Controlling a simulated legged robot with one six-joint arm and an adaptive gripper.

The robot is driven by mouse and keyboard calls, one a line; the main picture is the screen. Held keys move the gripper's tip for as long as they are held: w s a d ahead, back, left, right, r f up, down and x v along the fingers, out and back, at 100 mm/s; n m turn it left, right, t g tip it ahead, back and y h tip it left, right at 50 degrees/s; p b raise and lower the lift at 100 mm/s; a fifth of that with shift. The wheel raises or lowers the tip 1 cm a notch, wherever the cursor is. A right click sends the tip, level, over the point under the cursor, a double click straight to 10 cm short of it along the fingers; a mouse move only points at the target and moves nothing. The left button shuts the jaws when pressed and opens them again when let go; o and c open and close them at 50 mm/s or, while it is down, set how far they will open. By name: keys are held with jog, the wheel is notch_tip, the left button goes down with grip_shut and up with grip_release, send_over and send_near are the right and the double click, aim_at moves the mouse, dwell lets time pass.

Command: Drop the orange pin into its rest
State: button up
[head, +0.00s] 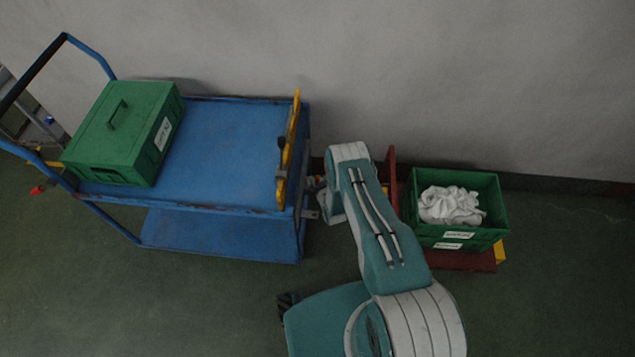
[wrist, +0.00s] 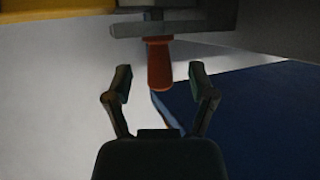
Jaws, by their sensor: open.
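An orange-red pin (wrist: 159,68) shows in the wrist view, its rounded end towards me. Its other end meets a grey crosspiece (wrist: 190,27) at the top of the picture. My gripper (wrist: 160,72) is open, one finger on each side of the pin's near end, with a visible gap on both sides. In the head view my arm hides most of the area beside the blue cart's right end, and I cannot make out the pin clearly there. I cannot tell whether the pin sits fully in its rest.
The blue cart (head: 230,150) carries a lidded green box (head: 121,130) and has a yellow bar (head: 291,140) upright along its right end. A green crate (head: 490,215) of white cloth (head: 450,205) stands on a dark red base (head: 460,260) at right. The wall is close behind.

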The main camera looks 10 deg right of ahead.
jog(key=shift+w+f, duration=0.2)
jog(key=shift+w, duration=0.3)
grip_shut()
jog(key=shift+r, duration=0.1)
